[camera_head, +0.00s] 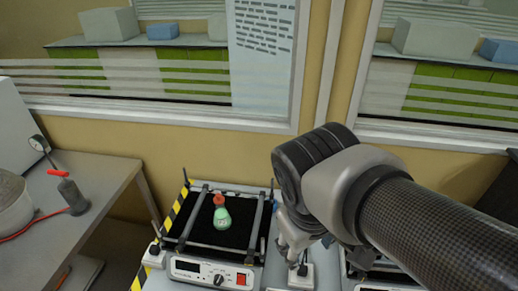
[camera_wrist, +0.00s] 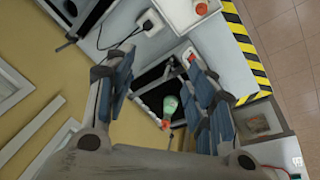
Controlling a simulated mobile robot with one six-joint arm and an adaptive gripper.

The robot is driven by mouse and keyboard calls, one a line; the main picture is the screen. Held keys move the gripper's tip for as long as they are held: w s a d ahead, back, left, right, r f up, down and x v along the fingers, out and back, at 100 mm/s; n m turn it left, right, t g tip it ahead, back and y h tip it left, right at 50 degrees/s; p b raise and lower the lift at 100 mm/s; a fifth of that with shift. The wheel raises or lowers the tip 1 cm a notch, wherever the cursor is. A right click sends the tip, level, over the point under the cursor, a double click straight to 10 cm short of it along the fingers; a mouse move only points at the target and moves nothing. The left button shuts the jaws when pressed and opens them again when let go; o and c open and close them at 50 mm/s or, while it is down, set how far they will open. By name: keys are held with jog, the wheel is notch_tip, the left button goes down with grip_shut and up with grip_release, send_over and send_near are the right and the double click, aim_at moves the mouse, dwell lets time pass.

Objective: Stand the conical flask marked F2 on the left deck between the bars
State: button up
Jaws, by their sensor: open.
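A small conical flask (camera_head: 222,217) with green liquid and a red stopper stands on the black left deck (camera_head: 200,233) of a shaker. It looks upright, between the deck's metal bars; its marking is too small to read. My gripper (camera_head: 293,238) is to the right of the left deck in the head view, apart from the flask, and partly hidden by my wrist. In the wrist view my gripper (camera_wrist: 160,62) has its fingers wide apart with nothing held. The flask (camera_wrist: 169,104) shows in the gap between them, farther off, near the right finger.
The shaker's front panel (camera_head: 210,273) has a display, a knob and a red switch. A second shaker sits at the right, mostly hidden by my arm. A windowed wall stands behind.

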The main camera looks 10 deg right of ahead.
jog(key=s+m, duration=0.1)
jog(key=s+a+m+t+y, duration=0.1)
jog(key=s+m+t, duration=0.1)
jog(key=shift+s+a+r+y, duration=0.25)
jog(key=shift+a+r+y, duration=0.05)
jog(key=shift+a+y, duration=0.1)
jog(key=shift+f, duration=0.1)
notch_tip(320, 180, down, 4)
jog(key=b, duration=0.4)
jog(key=shift+f+b, duration=0.25)
jog(key=shift+b, duration=0.1)
